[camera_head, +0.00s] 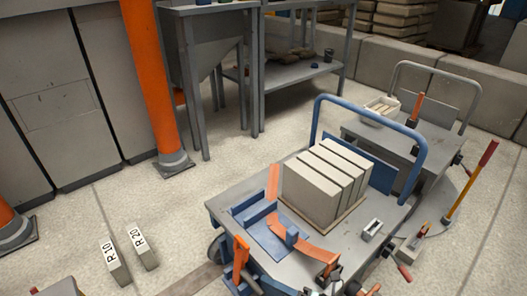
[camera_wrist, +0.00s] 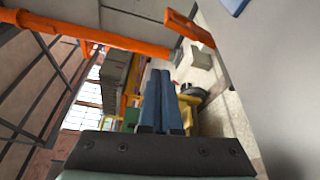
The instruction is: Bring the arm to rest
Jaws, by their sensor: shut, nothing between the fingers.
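My gripper (camera_wrist: 160,76) shows in the wrist view as two dark blue fingers side by side, shut with nothing between them. The fingers point away into the hall, with no object touching their tips. I cannot make out the gripper or the arm in the head view.
A grey cart (camera_head: 346,238) with a blue handle carries several upright pale slabs (camera_head: 318,185), blue blocks and orange pieces. A second cart (camera_head: 372,138) stands behind it. An orange post (camera_head: 155,75) and a grey workbench (camera_head: 290,76) stand further back. Floor between post and cart is mostly clear.

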